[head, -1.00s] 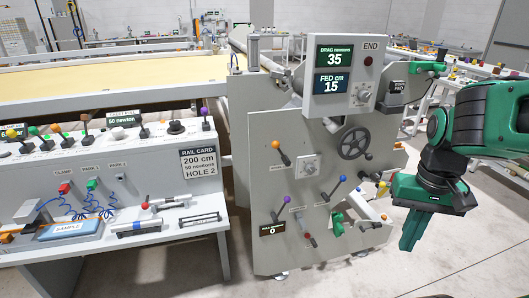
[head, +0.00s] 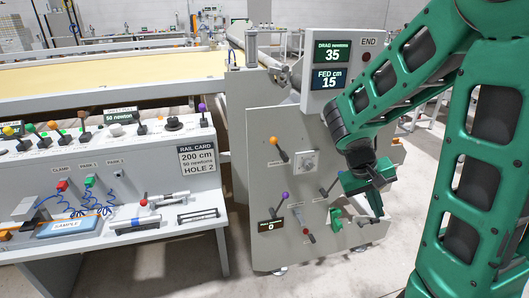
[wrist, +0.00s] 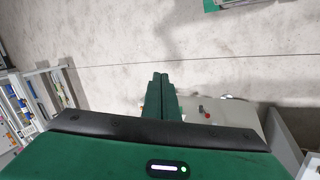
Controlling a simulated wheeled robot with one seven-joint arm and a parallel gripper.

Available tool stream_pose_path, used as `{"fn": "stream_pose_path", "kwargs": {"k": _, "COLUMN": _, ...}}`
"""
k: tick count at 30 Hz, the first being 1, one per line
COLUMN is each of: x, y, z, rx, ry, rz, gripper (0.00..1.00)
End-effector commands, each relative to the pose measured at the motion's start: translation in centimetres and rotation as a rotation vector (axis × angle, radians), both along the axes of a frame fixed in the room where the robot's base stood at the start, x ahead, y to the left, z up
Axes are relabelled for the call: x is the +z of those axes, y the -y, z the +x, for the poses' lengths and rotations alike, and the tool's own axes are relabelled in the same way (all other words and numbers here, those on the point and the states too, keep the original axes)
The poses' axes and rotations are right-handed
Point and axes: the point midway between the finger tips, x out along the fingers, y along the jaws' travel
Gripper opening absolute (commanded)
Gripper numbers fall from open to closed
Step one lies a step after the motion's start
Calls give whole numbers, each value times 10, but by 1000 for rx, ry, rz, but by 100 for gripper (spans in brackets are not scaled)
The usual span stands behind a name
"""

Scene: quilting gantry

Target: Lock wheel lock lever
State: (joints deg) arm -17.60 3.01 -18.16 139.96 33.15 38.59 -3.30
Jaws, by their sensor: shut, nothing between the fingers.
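The grey end panel (head: 262,180) carries several levers, with labels too small to read, so I cannot tell for certain which is the wheel lock lever. A lever (head: 328,189) stands just left of my gripper; its blue knob is hidden or nearly so. An orange-knob lever (head: 278,150), a purple-knob lever (head: 279,207) and a small red-handled lever (head: 305,228) are farther left. The black handwheel is hidden behind my arm. My gripper (head: 376,211) is shut and empty, in front of the panel's lower right. In the wrist view its fingers (wrist: 160,76) are together.
A display box (head: 332,66) reading drag 35 and fed 15 stands above the panel. A green clamp-like part (head: 337,219) sits low, near my gripper. A control bench (head: 120,190) with knobs and tools stands to the left. Concrete floor (wrist: 200,35) shows in the wrist view.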

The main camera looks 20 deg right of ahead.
Motion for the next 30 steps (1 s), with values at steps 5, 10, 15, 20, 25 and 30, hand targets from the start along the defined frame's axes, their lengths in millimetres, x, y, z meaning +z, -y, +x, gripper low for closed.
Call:
{"fn": "stream_pose_path", "kwargs": {"k": 5, "x": -15, "y": -6, "z": 50, "rx": 150, "ry": -35, "rz": -198, "gripper": 0}}
{"fn": "stream_pose_path", "kwargs": {"k": 10, "x": -21, "y": -22, "z": 99, "rx": 308, "ry": -39, "rz": -401, "gripper": 0}}
{"fn": "stream_pose_path", "kwargs": {"k": 15, "x": -20, "y": -55, "z": 148, "rx": 492, "ry": -25, "rz": -614, "gripper": 0}}
{"fn": "stream_pose_path", "kwargs": {"k": 20, "x": -16, "y": -104, "z": 190, "rx": 683, "ry": 8, "rz": -824, "gripper": 0}}
{"fn": "stream_pose_path", "kwargs": {"k": 25, "x": -10, "y": -176, "z": 226, "rx": 899, "ry": 63, "rz": -1052, "gripper": 0}}
{"fn": "stream_pose_path", "kwargs": {"k": 30, "x": -7, "y": -250, "z": 244, "rx": 1082, "ry": 125, "rz": -1246, "gripper": 0}}
